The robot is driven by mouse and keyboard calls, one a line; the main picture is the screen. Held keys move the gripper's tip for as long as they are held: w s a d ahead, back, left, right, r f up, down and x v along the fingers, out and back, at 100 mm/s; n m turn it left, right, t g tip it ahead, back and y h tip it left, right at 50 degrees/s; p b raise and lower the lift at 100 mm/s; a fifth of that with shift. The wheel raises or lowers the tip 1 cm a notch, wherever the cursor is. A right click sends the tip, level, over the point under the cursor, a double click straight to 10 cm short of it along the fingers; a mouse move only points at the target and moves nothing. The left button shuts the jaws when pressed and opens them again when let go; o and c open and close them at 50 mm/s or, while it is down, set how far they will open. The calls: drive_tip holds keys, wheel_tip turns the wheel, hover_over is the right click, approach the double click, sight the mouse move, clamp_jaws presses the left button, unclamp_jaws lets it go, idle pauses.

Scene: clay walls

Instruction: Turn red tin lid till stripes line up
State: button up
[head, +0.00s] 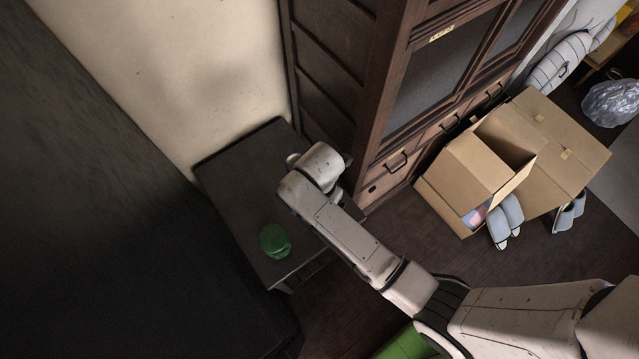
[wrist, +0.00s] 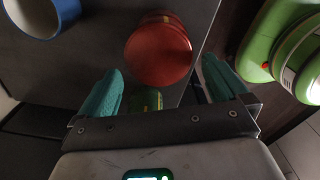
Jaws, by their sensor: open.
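The red tin (wrist: 158,52) stands on the dark table (wrist: 95,55), its round lid facing my wrist camera. A small yellowish mark shows near its upper right edge; I cannot tell how the stripes lie. My gripper (wrist: 161,66) is open, its two teal fingers apart, one to each side of the tin's near edge. I see no contact with the tin. In the head view my arm hides the red tin, and the fingers do not show.
A green tin (head: 274,241) stands on the table near its front edge; it shows partly behind the gripper bar in the wrist view (wrist: 147,99). A blue and white mug (wrist: 42,16) stands upper left. A wooden cabinet (head: 340,75) and a pale wall (head: 190,70) border the table.

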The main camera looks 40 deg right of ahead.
drive_tip(key=shift+f, duration=1.7)
drive_tip(key=shift+c, duration=0.3)
drive_tip(key=c, duration=0.8)
